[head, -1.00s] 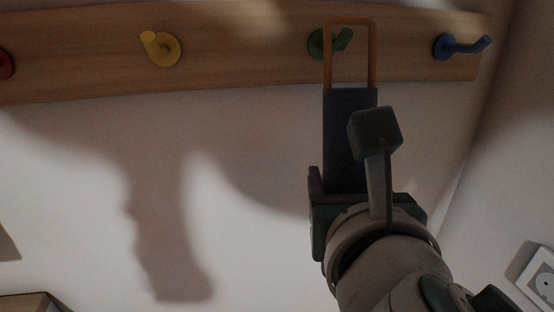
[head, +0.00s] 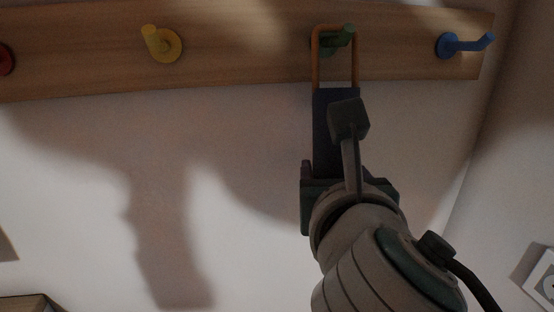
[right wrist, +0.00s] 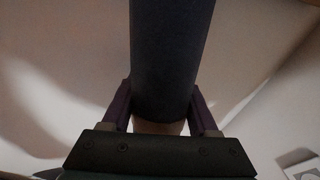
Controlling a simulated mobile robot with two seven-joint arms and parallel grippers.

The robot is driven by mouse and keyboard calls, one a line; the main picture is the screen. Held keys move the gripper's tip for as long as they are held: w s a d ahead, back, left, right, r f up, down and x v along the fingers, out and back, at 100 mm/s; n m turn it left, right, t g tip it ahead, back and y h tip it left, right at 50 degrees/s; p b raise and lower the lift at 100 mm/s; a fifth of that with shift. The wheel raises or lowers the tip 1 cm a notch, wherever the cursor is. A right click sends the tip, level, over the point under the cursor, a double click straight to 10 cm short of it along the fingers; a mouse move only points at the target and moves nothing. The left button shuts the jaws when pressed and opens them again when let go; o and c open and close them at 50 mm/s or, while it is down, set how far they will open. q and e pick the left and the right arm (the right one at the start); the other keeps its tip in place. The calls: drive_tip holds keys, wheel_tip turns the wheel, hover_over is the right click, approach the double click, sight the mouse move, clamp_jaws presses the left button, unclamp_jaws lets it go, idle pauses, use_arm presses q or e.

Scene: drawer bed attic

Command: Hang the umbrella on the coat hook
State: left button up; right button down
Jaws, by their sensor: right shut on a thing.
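The umbrella is folded, with a dark blue body (head: 324,135) and an orange-brown loop handle (head: 316,65) pointing up. My right gripper (right wrist: 160,108) is shut on the body, which rises between its two fingers in the right wrist view (right wrist: 172,55). In the head view the loop overlaps the green coat hook (head: 331,42), whose tip shows near the loop's top right corner. I cannot tell whether the loop is around the hook or just in front of it. My left gripper is not in view.
The wooden rail (head: 240,50) also carries a yellow hook (head: 163,43) to the left, a blue hook (head: 463,44) to the right and a red hook (head: 5,60) at the left edge. The white wall below the rail is bare.

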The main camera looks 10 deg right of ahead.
idle(0.3)
drive_tip(key=shift+c, duration=0.4)
unclamp_jaws()
